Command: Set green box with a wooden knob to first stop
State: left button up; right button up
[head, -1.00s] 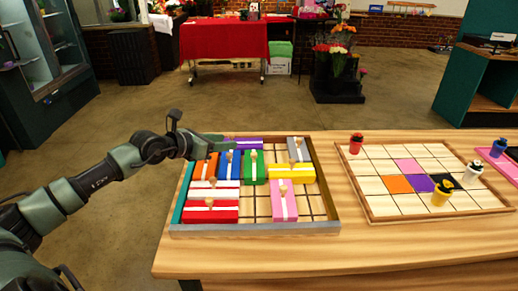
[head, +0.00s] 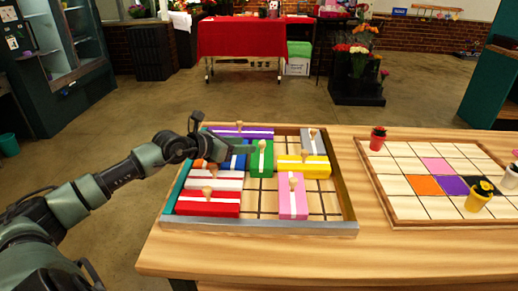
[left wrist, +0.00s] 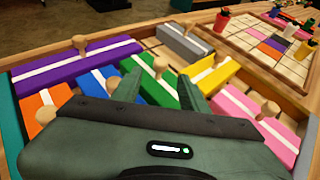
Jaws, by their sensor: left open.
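The green box (head: 262,168) has a white stripe and a wooden knob and lies in the framed tray (head: 345,205), between the blue box (head: 236,162) and the yellow box (head: 318,166). My left gripper (head: 212,150) hovers over the tray's back left part, left of the green box, and partly covers the blue and orange boxes. In the left wrist view its open fingers (left wrist: 160,80) point at the green box (left wrist: 147,68). My right gripper is not in view.
Purple (head: 240,131), grey (head: 313,140), white (head: 225,182), red (head: 208,205) and pink (head: 293,200) boxes share the tray. Bare squares lie below the green box and right of the pink one. A gridded board (head: 440,208) with small flower pots stands to the right.

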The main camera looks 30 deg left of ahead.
aim_at(260, 144)
pick_arm(q)
jog(key=p+x, duration=0.1)
jog(key=x, duration=0.6)
jog(key=shift+w+d, duration=0.15)
jog(key=shift+w, duration=0.05)
grip_shut()
dwell(1.3)
